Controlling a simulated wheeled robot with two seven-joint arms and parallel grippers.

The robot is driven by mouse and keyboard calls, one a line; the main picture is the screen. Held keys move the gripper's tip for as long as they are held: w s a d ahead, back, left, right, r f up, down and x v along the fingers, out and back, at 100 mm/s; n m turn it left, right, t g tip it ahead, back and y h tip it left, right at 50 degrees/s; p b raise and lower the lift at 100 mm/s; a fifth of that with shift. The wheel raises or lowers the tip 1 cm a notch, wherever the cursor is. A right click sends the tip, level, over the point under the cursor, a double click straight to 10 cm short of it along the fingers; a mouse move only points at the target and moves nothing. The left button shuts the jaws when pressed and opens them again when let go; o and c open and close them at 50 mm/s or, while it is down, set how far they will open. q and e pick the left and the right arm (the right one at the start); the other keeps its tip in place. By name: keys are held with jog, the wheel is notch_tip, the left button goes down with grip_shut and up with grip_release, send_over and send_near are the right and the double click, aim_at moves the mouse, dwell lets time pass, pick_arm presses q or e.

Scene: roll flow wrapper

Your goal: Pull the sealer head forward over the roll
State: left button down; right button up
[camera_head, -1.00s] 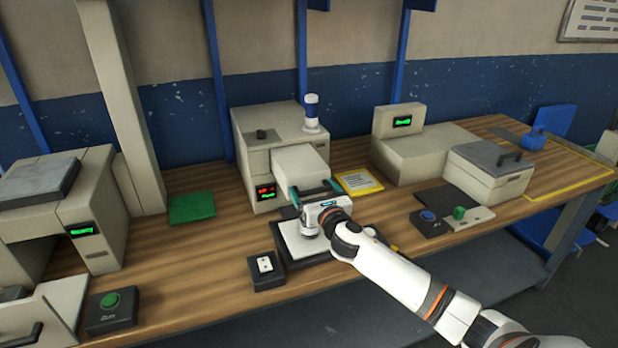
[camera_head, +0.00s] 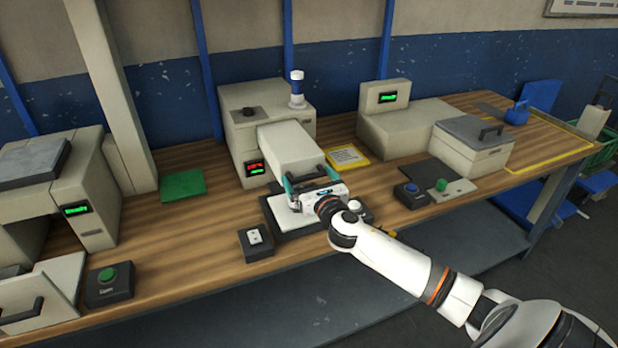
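The sealer head (camera_head: 295,150) is the beige block that sticks out of the front of the beige sealer machine (camera_head: 237,128) in the middle of the bench. A teal handle (camera_head: 290,184) is on its front end. My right gripper (camera_head: 312,194) is at this handle and appears shut on its bar, though its fingertips are hard to see. Below is a black base with a white plate (camera_head: 287,217), partly covered by the head and gripper. I cannot make out a roll there. My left gripper is not in view.
A small black box with a white switch (camera_head: 254,239) stands left of the base. A yellow card (camera_head: 347,158) and green mat (camera_head: 182,185) lie on the bench. Bare wood shows at left.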

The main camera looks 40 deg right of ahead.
jog(key=b+v, duration=0.2)
jog(key=v, duration=1)
dwell(0.3)
jog(key=s+d+f+m+g, duration=0.1)
jog(key=s+f+m+g, duration=0.3)
jog(key=f, duration=0.9)
jog(key=s+d+f+m+g, duration=0.25)
jog(key=f+m, duration=0.35)
jog(key=f, duration=0.6)
jog(key=s+d+f+m+g, duration=0.1)
jog(key=s+f+m+g, duration=0.3)
jog(key=f, duration=0.9)
jog(key=s+a+f+m+g+y, duration=0.1)
jog(key=s+a+f+m, duration=0.25)
jog(key=s+f, duration=0.3)
jog(key=s+a+f+m+g+y, duration=0.1)
jog(key=s+a+f+m, duration=0.2)
jog(key=s+f+m, duration=0.3)
jog(key=s+a+f+m+g+y, duration=0.1)
jog(key=s+a+f+m+g, duration=0.1)
jog(key=s+a+f, duration=0.3)
jog(key=s+a+f+m+g+y, duration=0.1)
jog(key=s+a+f+m+g, duration=0.1)
jog(key=s+a+f+m, duration=0.2)
jog(key=s+a+m, duration=0.1)
jog(key=s+a, duration=0.2)
jog(key=s, duration=0.5)
jog(key=shift+s+a+f, duration=0.2)
jog(key=shift+s+f, duration=0.05)
jog(key=shift+f, duration=0.1)
